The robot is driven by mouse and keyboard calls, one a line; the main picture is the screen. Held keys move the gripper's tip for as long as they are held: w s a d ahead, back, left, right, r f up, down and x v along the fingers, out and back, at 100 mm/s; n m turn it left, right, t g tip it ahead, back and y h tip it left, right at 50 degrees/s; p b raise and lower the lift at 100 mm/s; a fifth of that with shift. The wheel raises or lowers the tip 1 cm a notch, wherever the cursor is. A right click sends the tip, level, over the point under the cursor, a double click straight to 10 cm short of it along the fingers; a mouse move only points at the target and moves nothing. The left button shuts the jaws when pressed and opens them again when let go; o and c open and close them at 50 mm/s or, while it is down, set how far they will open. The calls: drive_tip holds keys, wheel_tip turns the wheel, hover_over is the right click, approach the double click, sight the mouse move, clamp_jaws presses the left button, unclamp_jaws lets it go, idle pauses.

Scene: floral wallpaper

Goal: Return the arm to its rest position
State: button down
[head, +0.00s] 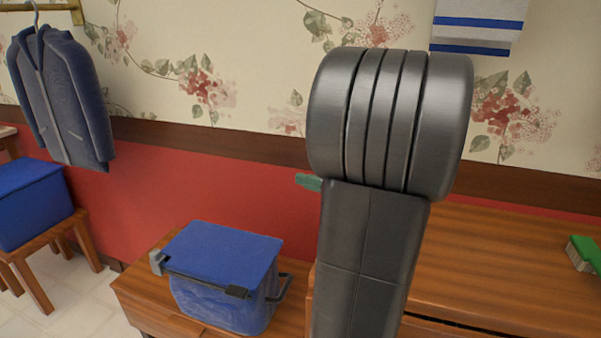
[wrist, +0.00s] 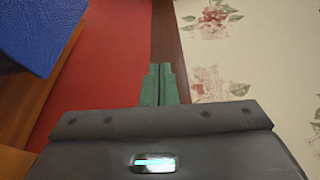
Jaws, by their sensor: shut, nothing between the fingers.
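My arm stands up in the middle of the head view, with a large dark ribbed joint at its top. It hides part of the wall and cabinet behind it. My gripper (wrist: 160,70) has green fingers, which are closed together with nothing between them in the wrist view. In the head view only a small green tip of my gripper (head: 307,181) shows, left of my arm and in front of the red wall. The rest of it is hidden behind my arm.
A blue lidded box (head: 224,270) stands on a low wooden cabinet (head: 142,294), left of my arm. A higher wooden cabinet (head: 500,262) is at right, with a green brush (head: 584,252). Another blue box (head: 34,204) sits on a stool (head: 37,282). A jacket (head: 62,98) and towel (head: 478,25) hang behind.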

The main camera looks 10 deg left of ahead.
idle(0.4)
drive_tip(key=x, duration=0.7)
drive_tip(key=shift+w+b, duration=0.4)
drive_tip(key=shift+w, duration=0.05)
drive_tip(key=shift+s, duration=0.1)
